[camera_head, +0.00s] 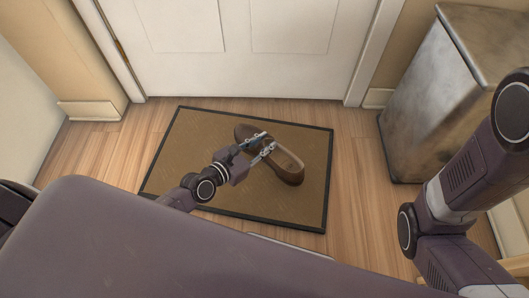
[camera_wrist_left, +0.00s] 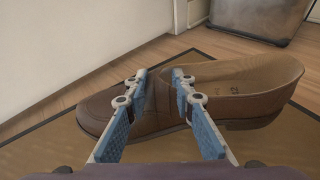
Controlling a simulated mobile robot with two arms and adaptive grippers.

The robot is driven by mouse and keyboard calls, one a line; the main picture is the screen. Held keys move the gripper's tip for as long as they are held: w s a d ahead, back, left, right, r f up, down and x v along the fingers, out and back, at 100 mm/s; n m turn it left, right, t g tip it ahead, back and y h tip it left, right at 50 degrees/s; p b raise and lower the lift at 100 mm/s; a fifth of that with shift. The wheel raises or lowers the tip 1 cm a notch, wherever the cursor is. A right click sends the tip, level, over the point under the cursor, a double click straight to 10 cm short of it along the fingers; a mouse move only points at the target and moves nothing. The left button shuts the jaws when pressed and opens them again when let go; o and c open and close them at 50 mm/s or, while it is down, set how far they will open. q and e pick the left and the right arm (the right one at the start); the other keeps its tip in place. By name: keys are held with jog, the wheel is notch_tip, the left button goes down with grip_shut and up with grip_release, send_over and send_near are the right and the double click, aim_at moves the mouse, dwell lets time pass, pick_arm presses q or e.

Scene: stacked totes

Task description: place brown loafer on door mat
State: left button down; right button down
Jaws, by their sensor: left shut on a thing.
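The brown loafer (camera_head: 288,166) is over the brown door mat (camera_head: 300,212) with the dark border, in the head view. It is sole-down, and I cannot tell for sure whether its sole touches the mat. My left gripper (camera_head: 266,143) is shut on the loafer around its middle. In the left wrist view the two blue-padded fingers (camera_wrist_left: 160,95) close on the loafer (camera_wrist_left: 240,95), with its toe to the left and its open heel end to the right. The mat (camera_wrist_left: 50,150) shows below it. My right gripper is not in view; only my right arm shows at the right.
A white door (camera_head: 240,50) stands behind the mat. A worn metal box (camera_head: 430,110) stands at the right, also seen in the left wrist view (camera_wrist_left: 255,18). Bare wood floor (camera_head: 355,160) lies between mat and box.

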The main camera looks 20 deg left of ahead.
pick_arm(q)
notch_tip(320, 180, down, 4)
jog(key=b, duration=0.3)
jog(key=shift+f, duration=0.1)
jog(key=c, duration=2.1)
grip_release()
jog(key=shift+f, duration=0.1)
jog(key=o, duration=0.4)
jog(key=shift+o, duration=0.2)
